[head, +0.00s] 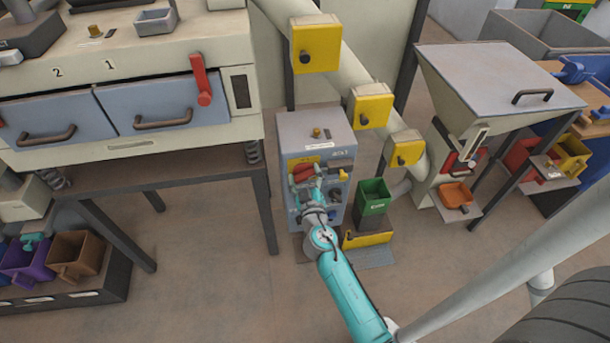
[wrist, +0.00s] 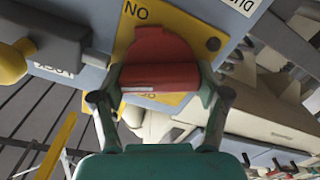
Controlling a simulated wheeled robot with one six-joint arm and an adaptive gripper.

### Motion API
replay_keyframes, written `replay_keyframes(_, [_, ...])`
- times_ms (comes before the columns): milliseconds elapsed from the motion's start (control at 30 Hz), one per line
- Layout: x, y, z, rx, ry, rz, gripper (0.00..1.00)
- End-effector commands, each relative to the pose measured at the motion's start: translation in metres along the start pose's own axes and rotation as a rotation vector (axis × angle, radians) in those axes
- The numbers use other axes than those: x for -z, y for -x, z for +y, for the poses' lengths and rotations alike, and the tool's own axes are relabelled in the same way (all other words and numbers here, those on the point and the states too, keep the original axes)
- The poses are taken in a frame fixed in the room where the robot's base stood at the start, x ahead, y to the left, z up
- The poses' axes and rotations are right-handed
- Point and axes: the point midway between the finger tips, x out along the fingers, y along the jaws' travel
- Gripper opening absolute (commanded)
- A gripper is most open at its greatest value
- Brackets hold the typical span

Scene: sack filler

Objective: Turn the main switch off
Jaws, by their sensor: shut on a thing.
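The main switch is a red rotary handle (head: 302,171) on a yellow plate (wrist: 185,101) on the front of the grey-blue cabinet (head: 317,130). In the wrist view the red handle (wrist: 155,65) fills the space between my fingers. My gripper (wrist: 161,92) is shut on it, one finger at each side. In the head view my gripper (head: 308,183) reaches the cabinet front from below and hides part of the handle. Upside-down "ON" lettering shows on the plate beside the handle in the wrist view. The handle's exact angle is hard to tell.
A yellow knob (wrist: 10,63) sits near the handle on the panel. A green bin (head: 373,197) stands right of the cabinet, near the hopper (head: 485,70). The oven-like machine (head: 130,100) stands on a dark table at left.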

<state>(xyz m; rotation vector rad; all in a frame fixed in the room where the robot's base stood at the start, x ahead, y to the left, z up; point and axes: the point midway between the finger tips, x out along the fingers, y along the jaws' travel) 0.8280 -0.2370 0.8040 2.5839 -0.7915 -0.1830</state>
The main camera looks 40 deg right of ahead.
Motion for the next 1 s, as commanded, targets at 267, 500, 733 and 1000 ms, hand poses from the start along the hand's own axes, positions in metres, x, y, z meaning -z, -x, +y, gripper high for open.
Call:
replay_keyframes(267, [0.0004,-0.0002,-0.0013,0.000,0.264,0.001,0.40])
replay_keyframes(500, [0.0002,-0.0003,-0.0023,0.000,0.492,0.002,0.40])
replay_keyframes(733, [-0.0003,-0.0003,-0.0033,0.000,0.708,0.002,0.40])
replay_keyframes(1000, [-0.0011,-0.0003,-0.0042,0.000,0.927,0.002,0.40])
